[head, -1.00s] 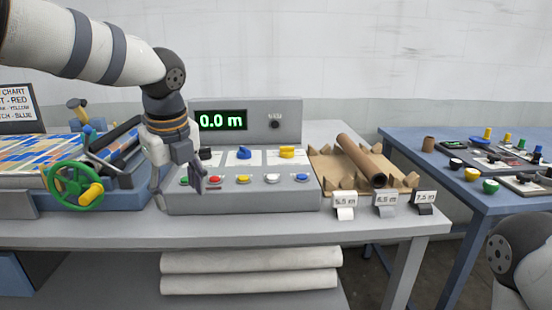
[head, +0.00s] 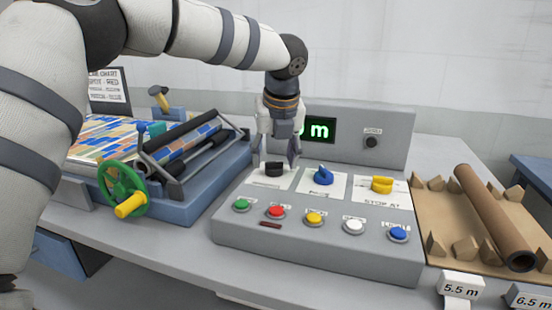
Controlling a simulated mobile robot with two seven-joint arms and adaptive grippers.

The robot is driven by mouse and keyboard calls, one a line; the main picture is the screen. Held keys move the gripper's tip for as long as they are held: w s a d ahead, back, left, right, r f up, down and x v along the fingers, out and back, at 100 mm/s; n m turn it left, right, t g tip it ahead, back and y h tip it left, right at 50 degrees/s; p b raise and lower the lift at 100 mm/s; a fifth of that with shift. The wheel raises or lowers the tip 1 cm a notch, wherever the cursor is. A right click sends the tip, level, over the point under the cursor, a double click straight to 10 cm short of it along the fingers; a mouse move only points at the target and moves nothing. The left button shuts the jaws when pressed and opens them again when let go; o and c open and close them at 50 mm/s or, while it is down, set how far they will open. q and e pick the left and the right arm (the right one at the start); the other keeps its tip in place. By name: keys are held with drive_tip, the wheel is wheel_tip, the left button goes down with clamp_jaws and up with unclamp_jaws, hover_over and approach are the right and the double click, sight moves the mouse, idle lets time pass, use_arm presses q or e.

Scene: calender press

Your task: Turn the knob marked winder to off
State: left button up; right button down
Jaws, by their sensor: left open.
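The control console (head: 232,243) has three knobs on its sloping top: a black knob (head: 273,170), a blue knob (head: 323,177) and a yellow knob (head: 382,186). The yellow knob's label reads "STOP AT". I cannot read the labels of the black and blue knobs, so I cannot tell which is marked winder. My left gripper (head: 278,153) points down, open, just above the black knob, one finger to each side. Whether it touches the knob is unclear. My right gripper is not in view.
A row of coloured buttons, including a red one (head: 276,212), runs along the console front. A display (head: 322,130) stands behind, partly hidden by my left gripper. The press with a green handwheel (head: 122,188) is at left. A cardboard tube (head: 495,216) lies at right.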

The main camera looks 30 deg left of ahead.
use_arm(q)
drive_tip(key=shift+w+a+f, duration=0.1)
drive_tip(key=shift+w+f, duration=0.1)
drive_tip(key=shift+f, duration=0.2)
drive_tip(key=c, duration=1.2)
